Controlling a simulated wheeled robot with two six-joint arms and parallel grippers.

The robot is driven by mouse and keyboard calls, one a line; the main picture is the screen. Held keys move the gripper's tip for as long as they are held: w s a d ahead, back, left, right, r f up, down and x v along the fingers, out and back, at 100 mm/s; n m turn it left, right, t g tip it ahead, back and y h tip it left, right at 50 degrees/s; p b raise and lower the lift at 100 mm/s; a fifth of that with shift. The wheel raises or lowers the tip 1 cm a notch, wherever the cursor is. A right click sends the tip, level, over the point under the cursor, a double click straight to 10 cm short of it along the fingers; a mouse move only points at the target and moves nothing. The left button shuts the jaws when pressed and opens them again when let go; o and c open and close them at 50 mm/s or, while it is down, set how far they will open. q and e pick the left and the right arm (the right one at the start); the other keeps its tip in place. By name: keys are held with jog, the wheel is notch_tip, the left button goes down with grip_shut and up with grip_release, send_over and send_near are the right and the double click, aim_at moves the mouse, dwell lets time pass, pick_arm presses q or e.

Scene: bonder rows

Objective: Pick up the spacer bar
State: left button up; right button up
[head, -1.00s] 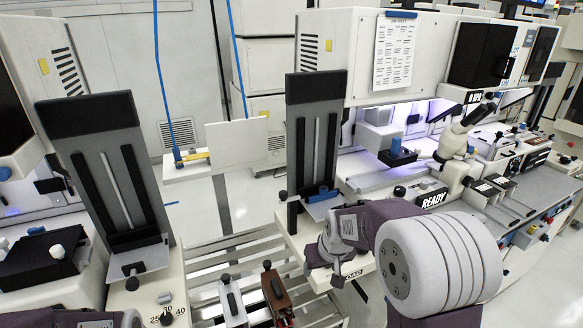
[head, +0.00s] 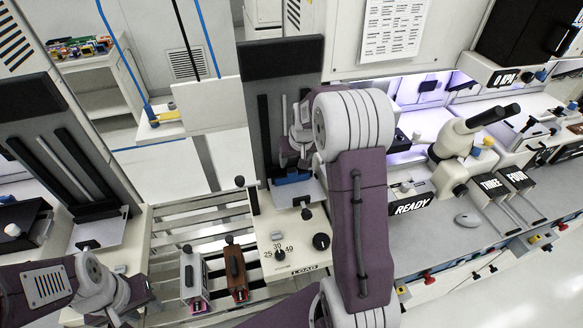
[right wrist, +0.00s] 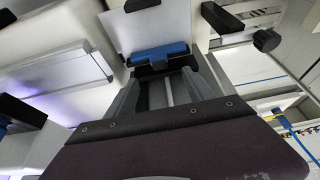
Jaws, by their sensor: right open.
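A blue bar (head: 292,178), which I take for the spacer bar, lies across the foot of the tilted dark track (head: 270,120), just above a pale plate. The right wrist view shows it upside down as a blue strip (right wrist: 158,52) beside the white plate. My right gripper (head: 292,150) is in front of the track, close to the bar. It is open, and the bar appears beyond its fingers; I see no grip on it. My left gripper (head: 118,300) is low at the left, away from the bar. Its jaws are too unclear to read.
A second tilted track (head: 60,150) stands at the left. A black knob (head: 321,241) and small levers are on the bench below the bar. A grey and a brown box (head: 236,272) stand on the slatted rack. A microscope (head: 465,135) is at the right.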

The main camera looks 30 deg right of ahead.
jog(key=p, duration=0.1)
send_over(292, 170)
jog(key=s, duration=0.2)
notch_tip(292, 170, down, 4)
jog(key=shift+a+f+p, duration=0.4)
jog(key=shift+f+p, duration=0.45)
jog(key=shift+p, duration=0.25)
jog(key=shift+x, duration=1.25)
jog(key=shift+w+d+f, duration=0.2)
jog(key=shift+w+d, duration=0.05)
jog(key=shift+d, duration=0.1)
jog(key=shift+s+a+r, duration=0.15)
jog(key=shift+a, duration=0.05)
jog(key=c, duration=1.2)
grip_shut()
pick_arm(q)
notch_tip(292, 170, up, 4)
jog(key=shift+f, duration=0.2)
pick_arm(e)
jog(key=shift+d, duration=0.1)
